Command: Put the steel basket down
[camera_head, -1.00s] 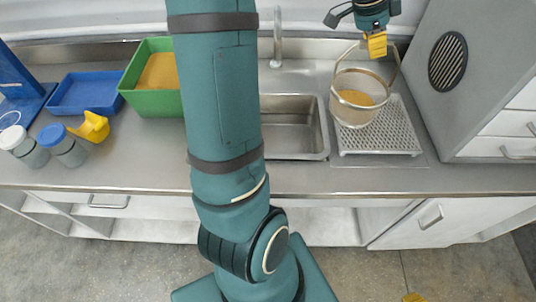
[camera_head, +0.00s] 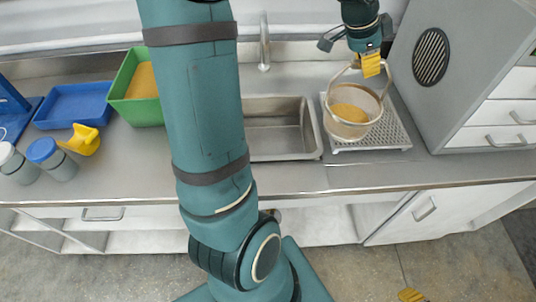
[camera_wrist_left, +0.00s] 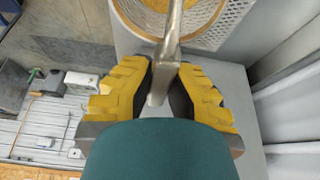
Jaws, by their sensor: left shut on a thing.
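The steel basket (camera_head: 346,129) is a round mesh basket with a tall hoop handle and orange-yellow grains inside. It is upright over the perforated white drain tray (camera_head: 397,137), right of the sink. I cannot tell whether its bottom touches the tray. My left gripper (camera_head: 370,66) is above the basket, with its yellow fingers shut on the top of the handle. In the left wrist view the yellow fingers (camera_wrist_left: 160,85) clamp the handle bar (camera_wrist_left: 172,40), and the basket's rim (camera_wrist_left: 135,25) shows beyond.
A grey cabinet with a round vent (camera_head: 430,57) stands close on the right. The empty sink (camera_head: 275,130) is left of the tray. A green bin (camera_head: 140,112), blue tray (camera_head: 75,105), yellow scoop (camera_head: 83,140) and blue-lidded jar (camera_head: 52,160) are at left. My arm crosses the middle.

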